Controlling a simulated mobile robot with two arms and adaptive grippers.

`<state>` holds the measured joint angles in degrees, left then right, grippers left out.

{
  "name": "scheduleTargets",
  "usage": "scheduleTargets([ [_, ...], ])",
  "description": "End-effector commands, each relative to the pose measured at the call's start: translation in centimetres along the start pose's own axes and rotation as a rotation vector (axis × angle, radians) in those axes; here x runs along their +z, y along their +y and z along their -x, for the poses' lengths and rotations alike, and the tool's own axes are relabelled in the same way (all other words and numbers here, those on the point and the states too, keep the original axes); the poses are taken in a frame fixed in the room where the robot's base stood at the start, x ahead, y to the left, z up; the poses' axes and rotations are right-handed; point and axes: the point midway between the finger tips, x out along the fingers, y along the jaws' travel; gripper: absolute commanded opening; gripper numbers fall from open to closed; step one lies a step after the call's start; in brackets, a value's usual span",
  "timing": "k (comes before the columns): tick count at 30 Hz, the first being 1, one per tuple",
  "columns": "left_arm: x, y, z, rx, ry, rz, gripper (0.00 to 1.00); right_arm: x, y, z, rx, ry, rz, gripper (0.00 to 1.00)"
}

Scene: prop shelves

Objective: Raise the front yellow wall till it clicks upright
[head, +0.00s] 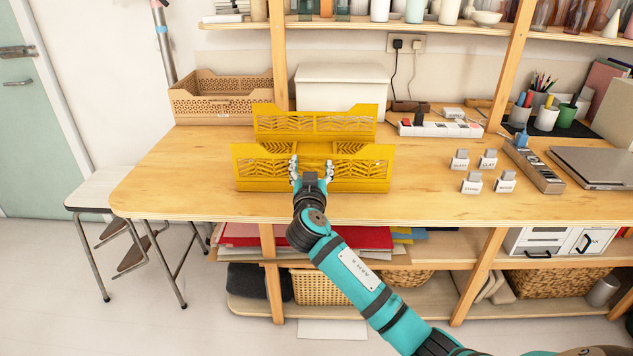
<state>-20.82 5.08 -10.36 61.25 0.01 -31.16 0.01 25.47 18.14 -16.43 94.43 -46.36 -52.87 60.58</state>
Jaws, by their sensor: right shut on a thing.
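A yellow folding crate (380,184) stands on the wooden table near its front edge. Its front yellow wall (260,167) stands up at the near side and looks close to upright; I cannot tell whether it is latched. The back yellow wall (315,122) is raised behind it. My right gripper (311,168) is at the middle of the front wall, shut on it, and hides part of its lattice. My left gripper is not in view.
A tan crate (222,100) and a white box (340,88) stand behind. A power strip (440,128), small labelled blocks (472,183), an organizer (535,168) and a laptop (597,167) are to the right. The table left of the yellow crate is clear.

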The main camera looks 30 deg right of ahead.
Motion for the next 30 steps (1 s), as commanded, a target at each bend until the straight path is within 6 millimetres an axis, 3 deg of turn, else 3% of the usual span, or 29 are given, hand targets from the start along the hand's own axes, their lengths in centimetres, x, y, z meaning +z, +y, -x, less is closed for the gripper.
scheduleTargets([
  [14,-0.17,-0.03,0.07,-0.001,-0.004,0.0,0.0,0.12,-0.37,-0.15,-0.005,0.003,0.002,0.07],
  [15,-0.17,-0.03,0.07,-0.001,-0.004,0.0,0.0,0.12,-0.37,-0.15,-0.005,0.003,0.002,0.67],
  [21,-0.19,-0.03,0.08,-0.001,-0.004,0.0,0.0,0.06,-0.33,-0.16,-0.004,0.004,0.002,0.9],
  [30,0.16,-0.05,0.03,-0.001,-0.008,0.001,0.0,0.01,-0.31,0.07,-0.004,0.005,0.001,0.9],
])
